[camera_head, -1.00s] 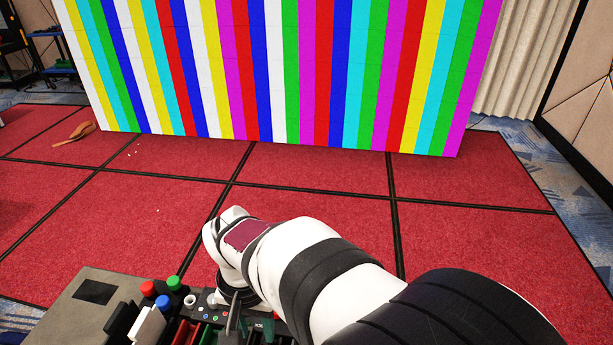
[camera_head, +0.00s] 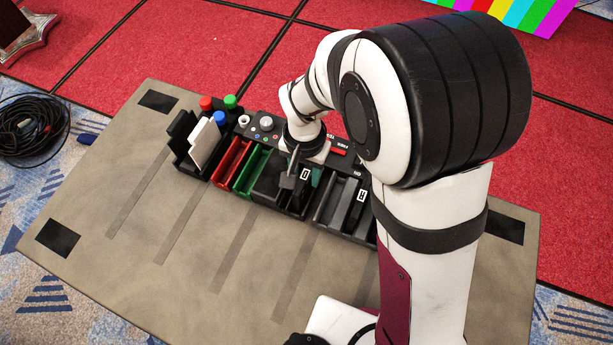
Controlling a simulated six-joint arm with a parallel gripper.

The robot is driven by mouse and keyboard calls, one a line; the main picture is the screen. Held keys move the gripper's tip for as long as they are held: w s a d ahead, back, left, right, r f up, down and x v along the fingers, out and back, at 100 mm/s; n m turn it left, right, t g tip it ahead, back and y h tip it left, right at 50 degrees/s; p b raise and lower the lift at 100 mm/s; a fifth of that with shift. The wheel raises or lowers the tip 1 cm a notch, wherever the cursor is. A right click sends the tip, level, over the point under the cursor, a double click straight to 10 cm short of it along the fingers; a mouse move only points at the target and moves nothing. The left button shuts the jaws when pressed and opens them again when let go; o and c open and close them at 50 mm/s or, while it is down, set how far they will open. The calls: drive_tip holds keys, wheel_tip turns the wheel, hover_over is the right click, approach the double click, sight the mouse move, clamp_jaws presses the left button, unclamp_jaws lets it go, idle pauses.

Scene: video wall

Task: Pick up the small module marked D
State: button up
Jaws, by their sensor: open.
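The small dark module with a white label that looks like D (camera_head: 305,175) sits in a slot of the black organizer. My gripper (camera_head: 297,180) is right above that slot, pointing down, jaws open. A grey finger shows just left of the label, close to it. Whether it touches the module I cannot tell. A dark green piece shows just right of the label.
The organizer also holds a red bin (camera_head: 230,165), a green bin (camera_head: 252,172) and white cards (camera_head: 204,143) beside red, blue and green caps. It stands on a grey-brown board (camera_head: 160,240) with bare room in front. A cable coil (camera_head: 32,128) lies at left.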

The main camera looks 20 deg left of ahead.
drive_tip(key=shift+c, duration=0.3)
clamp_jaws()
drive_tip(key=shift+r, duration=2.75)
